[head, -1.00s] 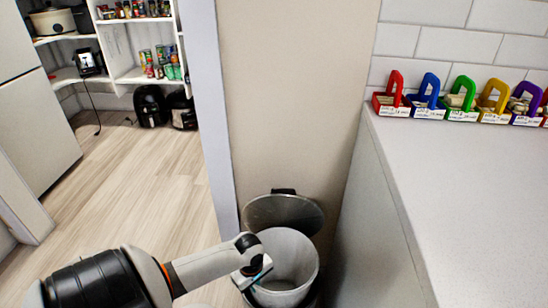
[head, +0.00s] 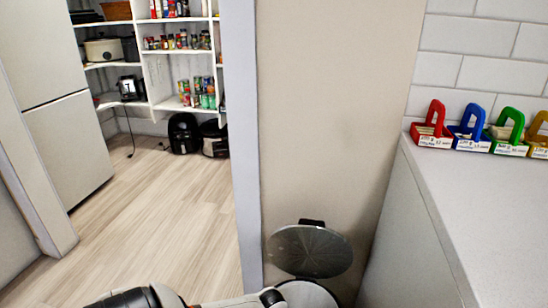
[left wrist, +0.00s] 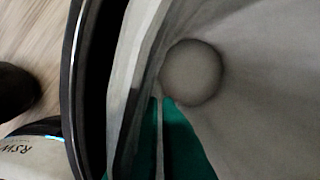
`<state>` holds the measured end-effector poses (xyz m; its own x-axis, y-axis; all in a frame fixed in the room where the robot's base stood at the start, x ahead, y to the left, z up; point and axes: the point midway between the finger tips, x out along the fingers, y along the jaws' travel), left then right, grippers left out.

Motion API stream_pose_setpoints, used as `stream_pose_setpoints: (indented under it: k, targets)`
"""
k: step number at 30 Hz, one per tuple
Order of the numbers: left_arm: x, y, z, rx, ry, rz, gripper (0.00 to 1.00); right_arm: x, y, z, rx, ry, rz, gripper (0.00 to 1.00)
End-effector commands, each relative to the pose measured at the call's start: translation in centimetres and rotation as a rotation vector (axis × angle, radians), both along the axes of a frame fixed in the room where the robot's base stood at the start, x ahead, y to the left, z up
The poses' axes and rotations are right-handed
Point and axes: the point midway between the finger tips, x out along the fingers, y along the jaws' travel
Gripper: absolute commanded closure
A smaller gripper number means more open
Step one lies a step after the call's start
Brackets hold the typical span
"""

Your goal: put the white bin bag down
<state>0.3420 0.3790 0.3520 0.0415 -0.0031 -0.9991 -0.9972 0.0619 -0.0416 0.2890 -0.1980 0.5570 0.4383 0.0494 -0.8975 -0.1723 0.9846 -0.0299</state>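The white bin bag (left wrist: 255,90) fills the right of the left wrist view, its inside showing down to a round grey bottom (left wrist: 191,72). In the head view its light rim (head: 306,292) shows at the bottom edge. The bin's dark curved rim (left wrist: 78,90) runs along the bag's left side. My left gripper (left wrist: 159,125) has teal fingers on either side of a thin strip of the bag's edge, shut on it. In the head view only my left arm's links show at the bottom; the fingers are out of frame. My right gripper is not in view.
The bin's round lid (head: 310,250) stands open against the beige wall (head: 325,120). A grey counter (head: 500,210) with coloured caddies (head: 432,128) is at right. Wooden floor (head: 165,215) is clear at left, leading to pantry shelves (head: 180,60).

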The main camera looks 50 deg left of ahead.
Motion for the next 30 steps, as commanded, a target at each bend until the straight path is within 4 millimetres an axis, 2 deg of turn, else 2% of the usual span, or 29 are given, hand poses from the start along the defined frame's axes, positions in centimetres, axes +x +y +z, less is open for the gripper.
stream_pose_setpoints:
  k: [18, 22, 30]
  targets:
    - [0.0, 0.0, -1.1, 0.0, 0.0, 0.0, 1.0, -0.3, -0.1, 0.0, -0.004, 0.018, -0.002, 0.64]
    - [0.0, 0.0, -1.2, 0.0, 0.0, 0.0, 0.76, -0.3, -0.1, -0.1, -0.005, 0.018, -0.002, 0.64]
    - [-0.1, 0.0, -1.2, 0.0, 0.003, 0.0, 0.75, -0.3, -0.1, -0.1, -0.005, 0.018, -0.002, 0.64]
